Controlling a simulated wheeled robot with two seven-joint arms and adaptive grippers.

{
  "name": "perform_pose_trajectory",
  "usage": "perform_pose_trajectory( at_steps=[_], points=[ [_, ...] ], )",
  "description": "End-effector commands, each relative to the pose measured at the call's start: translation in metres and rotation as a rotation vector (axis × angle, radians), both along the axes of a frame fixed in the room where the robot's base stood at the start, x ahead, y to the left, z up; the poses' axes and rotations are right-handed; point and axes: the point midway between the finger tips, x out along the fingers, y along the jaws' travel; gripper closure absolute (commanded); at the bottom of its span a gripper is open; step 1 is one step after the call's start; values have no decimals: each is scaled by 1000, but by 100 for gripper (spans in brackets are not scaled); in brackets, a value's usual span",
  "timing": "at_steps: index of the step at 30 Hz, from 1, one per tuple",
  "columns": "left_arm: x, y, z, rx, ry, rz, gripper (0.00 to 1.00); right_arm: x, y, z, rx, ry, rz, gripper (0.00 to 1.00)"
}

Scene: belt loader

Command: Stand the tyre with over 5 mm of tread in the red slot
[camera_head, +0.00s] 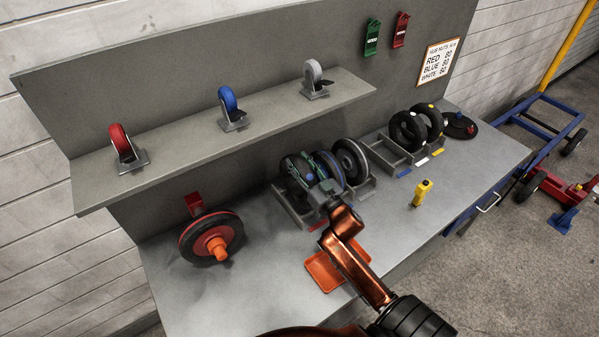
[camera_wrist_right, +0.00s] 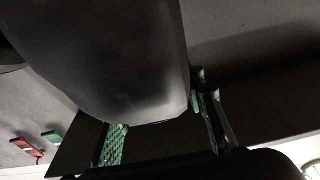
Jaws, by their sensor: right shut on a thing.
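My right gripper (camera_head: 311,175) comes over the left rack (camera_head: 287,208) with its green-padded fingers shut on a dark tyre (camera_head: 288,164). The held tyre stands roughly upright at the rack's left end, by the slot with the red strip (camera_head: 318,227). I cannot tell whether it touches the slot floor, as the gripper and arm hide its lower part. Two more tyres stand just right of it, one with a blue band and a greyish one (camera_head: 352,160). In the right wrist view the held tyre (camera_wrist_right: 120,60) is a large dark shape between the fingers (camera_wrist_right: 160,132). Tread depth is not readable. My left gripper is not in view.
A second rack (camera_head: 392,156) holds dark tyres (camera_head: 406,131) on the right. A red-rimmed wheel (camera_head: 212,238) is at the left. An orange tray (camera_head: 325,272) and a yellow tool (camera_head: 422,192) lie near the front. Casters sit on the shelf (camera_head: 180,135) above.

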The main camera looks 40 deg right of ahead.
Motion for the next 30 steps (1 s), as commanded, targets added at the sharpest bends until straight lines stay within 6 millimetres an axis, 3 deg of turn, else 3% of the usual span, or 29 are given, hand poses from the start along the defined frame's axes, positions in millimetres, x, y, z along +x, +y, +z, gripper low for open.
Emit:
perform_pose_trajectory(
  at_steps=[6,14,19,26,27,30],
  points=[
    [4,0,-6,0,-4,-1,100,16,-16,-25,-2,-4,-2,100],
    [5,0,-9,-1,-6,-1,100,24,-23,-38,-1,-5,-1,100],
    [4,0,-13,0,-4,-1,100,23,-23,-64,0,-2,-1,100],
    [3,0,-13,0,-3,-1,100,23,-22,-67,-3,-5,1,100],
    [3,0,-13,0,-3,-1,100,23,-22,-69,-1,-1,-1,62],
    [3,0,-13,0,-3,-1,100,23,-22,-69,-1,-1,-1,55]
  ],
)
